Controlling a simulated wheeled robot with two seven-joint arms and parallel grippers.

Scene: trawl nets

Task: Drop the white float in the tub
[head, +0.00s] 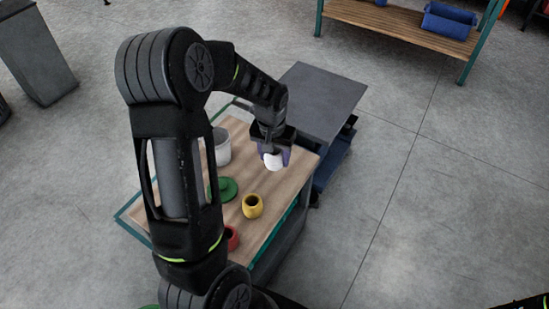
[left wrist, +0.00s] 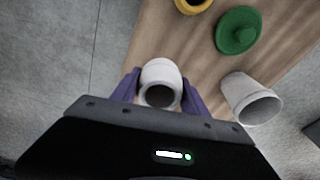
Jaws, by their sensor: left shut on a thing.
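The white float (head: 273,160) is a small rounded piece with a dark hole in its end. My left gripper (head: 273,155) is shut on it, with a purple finger on each side. In the left wrist view the float (left wrist: 161,84) sits between the fingers of the gripper (left wrist: 159,92), over the wooden bench top. The white tub (head: 222,147) stands on the bench to the left of the gripper, partly hidden by my arm. In the left wrist view the tub (left wrist: 250,99) is to the right of the float, apart from it.
The wooden bench (head: 290,178) also holds a green lidded piece (head: 228,188), a yellow float (head: 252,206) and a red float (head: 232,238), partly hidden by my arm. A grey-topped cart (head: 318,98) stands against the bench's far side. A shelf with blue rolls (head: 448,22) is at the back right.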

